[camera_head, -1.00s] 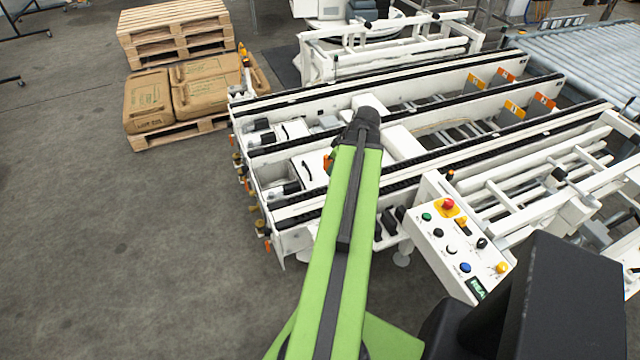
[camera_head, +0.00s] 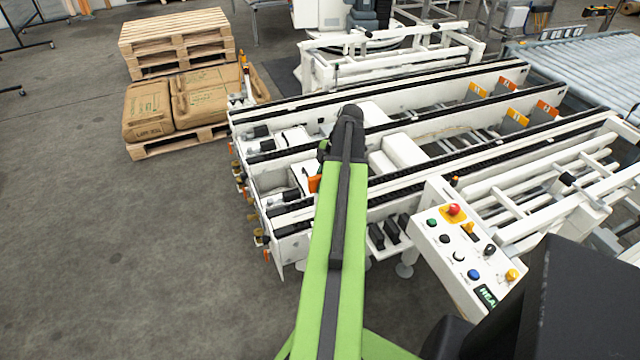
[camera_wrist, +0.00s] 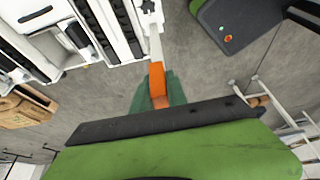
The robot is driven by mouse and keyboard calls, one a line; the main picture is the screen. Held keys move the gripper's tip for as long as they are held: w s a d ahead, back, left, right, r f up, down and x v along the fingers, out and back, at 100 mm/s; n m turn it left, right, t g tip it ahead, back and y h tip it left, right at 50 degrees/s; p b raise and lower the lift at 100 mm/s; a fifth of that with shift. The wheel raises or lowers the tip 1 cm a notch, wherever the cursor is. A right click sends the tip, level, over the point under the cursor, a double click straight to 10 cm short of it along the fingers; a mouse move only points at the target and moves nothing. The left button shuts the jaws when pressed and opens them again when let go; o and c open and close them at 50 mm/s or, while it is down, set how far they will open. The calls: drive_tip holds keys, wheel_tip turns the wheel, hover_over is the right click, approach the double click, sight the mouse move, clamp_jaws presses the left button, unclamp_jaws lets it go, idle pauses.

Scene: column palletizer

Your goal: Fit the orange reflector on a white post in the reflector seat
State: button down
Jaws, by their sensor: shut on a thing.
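The orange reflector (camera_wrist: 157,82) is in the middle of the wrist view, between the green fingers of my gripper (camera_wrist: 158,92), which is shut on it. A white post (camera_wrist: 155,45) runs from the reflector toward the top of that view. In the head view an orange piece (camera_head: 314,184), apparently the same reflector, shows just left of my arm, over the white conveyor frame. The arm hides most of my gripper there. I cannot clearly pick out the reflector seat, nor tell whether the post touches anything.
The white conveyor (camera_head: 400,150) with black chain rails fills the middle. A control box (camera_head: 465,245) with coloured buttons stands at the right. Sacks (camera_head: 205,95) on a pallet and stacked pallets (camera_head: 175,35) stand at the back left. The left floor is clear.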

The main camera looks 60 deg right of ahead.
wheel_tip(320, 180, down, 6)
drive_tip(key=b, duration=0.6)
drive_tip(key=shift+f, duration=0.25)
drive_tip(key=shift+f, duration=0.15)
idle(0.6)
drive_tip(key=shift+f+b, duration=0.3)
drive_tip(key=shift+b, duration=0.1)
drive_tip(key=shift+f+b, duration=0.5)
drive_tip(key=shift+b, duration=0.05)
idle(0.5)
drive_tip(key=c, duration=1.2)
unclamp_jaws()
drive_tip(key=shift+c, duration=0.2)
